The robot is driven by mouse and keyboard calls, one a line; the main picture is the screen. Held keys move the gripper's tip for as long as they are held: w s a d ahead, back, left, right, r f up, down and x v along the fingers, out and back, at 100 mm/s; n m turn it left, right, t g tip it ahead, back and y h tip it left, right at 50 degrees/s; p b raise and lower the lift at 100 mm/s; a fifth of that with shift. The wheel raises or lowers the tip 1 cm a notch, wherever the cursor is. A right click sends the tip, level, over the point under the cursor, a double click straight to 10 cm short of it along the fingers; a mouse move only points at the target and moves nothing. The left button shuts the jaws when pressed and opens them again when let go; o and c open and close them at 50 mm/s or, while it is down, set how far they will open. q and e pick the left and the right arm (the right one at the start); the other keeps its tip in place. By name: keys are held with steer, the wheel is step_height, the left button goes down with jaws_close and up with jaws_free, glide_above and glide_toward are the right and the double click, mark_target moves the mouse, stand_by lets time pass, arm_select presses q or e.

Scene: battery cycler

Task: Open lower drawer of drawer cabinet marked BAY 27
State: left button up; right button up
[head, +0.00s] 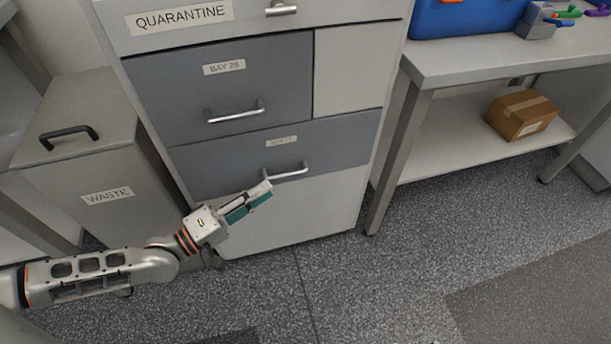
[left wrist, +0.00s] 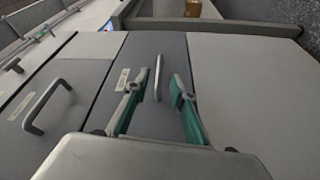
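The grey drawer cabinet (head: 335,205) stands in the middle of the head view. Its lower drawer (head: 335,145) is dark grey and closed, with a small label (head: 281,141) too faint to read. A silver bar handle (head: 287,172) sits on it. My left gripper (head: 262,191) is just below and left of this handle. In the left wrist view the gripper (left wrist: 155,88) is open with green-padded fingers, and the handle (left wrist: 158,78) appears between the fingertips. I cannot tell whether they touch it. My right gripper is in neither view.
Above is a closed drawer (head: 245,90) marked BAY 28, under a QUARANTINE drawer (head: 345,14). A WASTE bin (head: 75,175) stands left. A bench (head: 480,65) stands right with a cardboard box (head: 521,115) on its lower shelf. The floor in front is clear.

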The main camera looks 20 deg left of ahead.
mark_target(287, 174)
arm_select(q)
steer(key=shift+b+x, duration=0.5)
steer(key=shift+x, duration=3.5)
steer(key=shift+w+a, duration=0.1)
steer(key=shift+a, duration=0.1)
jaws_close()
